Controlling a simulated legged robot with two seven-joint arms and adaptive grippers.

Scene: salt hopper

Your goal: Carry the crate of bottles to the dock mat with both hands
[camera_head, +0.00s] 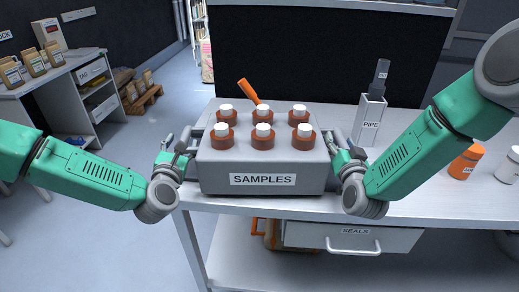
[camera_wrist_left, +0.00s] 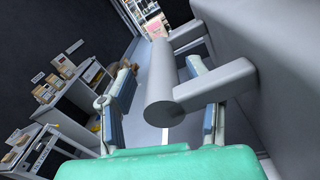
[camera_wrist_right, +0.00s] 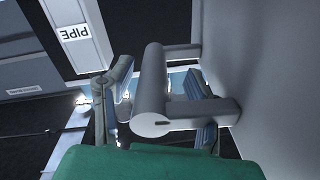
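The grey crate (camera_head: 223,170) labelled SAMPLES stands on the table. Several brown bottles (camera_head: 262,137) with white caps show in its top. My left gripper (camera_head: 180,148) is at its left side; in the left wrist view its open fingers (camera_wrist_left: 165,108) lie either side of the crate's bar handle (camera_wrist_left: 172,75), with a gap beside the left finger. My right gripper (camera_head: 340,150) is at its right side; in the right wrist view its open fingers (camera_wrist_right: 155,108) straddle the other bar handle (camera_wrist_right: 152,80), with a gap on the left. No dock mat is visible.
The white table (camera_head: 440,210) has a SEALS drawer (camera_head: 350,238) underneath. A PIPE holder (camera_head: 369,120) stands right of the crate, behind my right arm. An orange tool (camera_head: 249,91) shows behind the bottles. An orange jar (camera_head: 466,162) is at right.

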